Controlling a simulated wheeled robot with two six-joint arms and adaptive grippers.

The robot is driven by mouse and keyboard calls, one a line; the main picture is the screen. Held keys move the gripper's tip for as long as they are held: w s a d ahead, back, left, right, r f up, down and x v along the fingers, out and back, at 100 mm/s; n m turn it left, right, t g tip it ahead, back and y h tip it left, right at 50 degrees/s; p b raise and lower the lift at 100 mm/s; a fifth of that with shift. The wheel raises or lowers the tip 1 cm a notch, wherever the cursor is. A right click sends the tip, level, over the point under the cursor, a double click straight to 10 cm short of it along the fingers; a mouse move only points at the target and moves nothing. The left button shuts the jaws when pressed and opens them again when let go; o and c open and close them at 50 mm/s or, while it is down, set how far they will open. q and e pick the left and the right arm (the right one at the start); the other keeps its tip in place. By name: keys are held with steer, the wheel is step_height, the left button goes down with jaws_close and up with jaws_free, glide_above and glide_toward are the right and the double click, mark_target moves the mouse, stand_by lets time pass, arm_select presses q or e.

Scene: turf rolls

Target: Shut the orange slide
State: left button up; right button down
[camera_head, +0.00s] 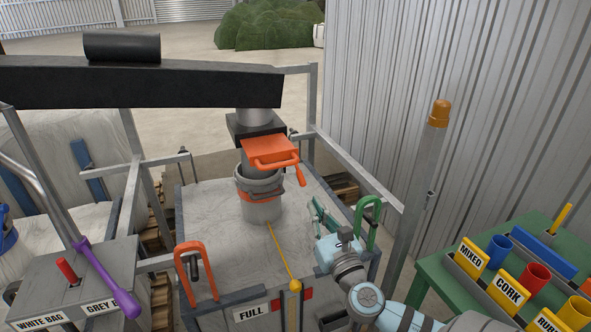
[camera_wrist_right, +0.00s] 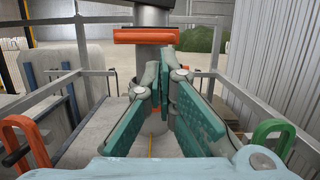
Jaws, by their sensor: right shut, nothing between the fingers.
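The orange slide (camera_head: 268,151) is a flat plate with a looped handle at its front. In the head view it sticks out toward me from the black housing (camera_head: 243,130) on the grey spout. In the right wrist view its orange front bar (camera_wrist_right: 146,36) shows ahead, above and slightly left of the fingertips. My right gripper (camera_head: 318,209) is in front of, below and to the right of the slide, apart from it. Its teal fingers (camera_wrist_right: 165,72) are shut with nothing between them. My left gripper is not in view.
A grey collar with an orange clamp (camera_head: 259,190) hangs below the slide over a pale bag. An orange loop (camera_head: 196,268) and a green loop (camera_head: 368,220) stand on the frame around it. A green table (camera_head: 440,282) with labelled bins is at right.

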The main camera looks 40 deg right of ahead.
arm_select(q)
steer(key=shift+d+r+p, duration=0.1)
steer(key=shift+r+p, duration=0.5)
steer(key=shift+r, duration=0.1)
arm_select(e)
steer(key=x, duration=1.3)
steer(key=shift+d+f, duration=0.25)
steer(key=shift+w, duration=0.2)
